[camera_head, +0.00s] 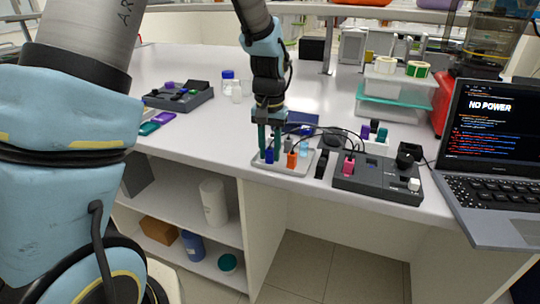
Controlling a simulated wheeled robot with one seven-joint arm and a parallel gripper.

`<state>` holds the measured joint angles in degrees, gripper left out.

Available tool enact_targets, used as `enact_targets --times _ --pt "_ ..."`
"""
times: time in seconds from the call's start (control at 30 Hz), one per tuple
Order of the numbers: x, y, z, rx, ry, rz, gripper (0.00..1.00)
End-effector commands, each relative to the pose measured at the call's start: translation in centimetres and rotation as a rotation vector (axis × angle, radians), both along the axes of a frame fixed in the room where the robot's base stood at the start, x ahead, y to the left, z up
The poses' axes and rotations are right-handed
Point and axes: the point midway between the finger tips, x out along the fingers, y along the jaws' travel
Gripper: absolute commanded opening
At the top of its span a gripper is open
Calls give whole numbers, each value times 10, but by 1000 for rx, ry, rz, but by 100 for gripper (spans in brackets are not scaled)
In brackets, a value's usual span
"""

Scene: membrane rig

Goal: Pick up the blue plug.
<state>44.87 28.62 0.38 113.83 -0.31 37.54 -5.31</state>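The blue plug (269,156) stands on a small light tray (282,168) near the front edge of the bench. My gripper (269,151) points straight down over it. Its two dark green fingers are apart with a gap between them, and the tips are at about the plug's top, one on each side in the picture. I cannot tell whether they touch the plug. An orange plug (292,160) stands just to the right on the same tray, with a light blue item (304,148) behind it.
A dark grey device (378,182) with a pink plug (348,167) sits right of the tray, with black cables nearby. A laptop (490,150) reading "NO POWER" stands at far right. Bottles (229,85) stand behind left. The bench left of the tray is fairly clear.

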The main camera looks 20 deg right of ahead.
Motion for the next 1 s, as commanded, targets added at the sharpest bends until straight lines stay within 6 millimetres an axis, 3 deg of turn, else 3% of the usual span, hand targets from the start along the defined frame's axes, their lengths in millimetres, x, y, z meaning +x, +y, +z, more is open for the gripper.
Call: enact_targets --times 0.03,0.27,0.77,1.0 --pt "0 0 0 0 0 0 26" --pt "0 0 0 0 0 0 1" --pt "0 0 3 -1 -1 0 0" --pt "1 -1 39 -5 -5 0 0"
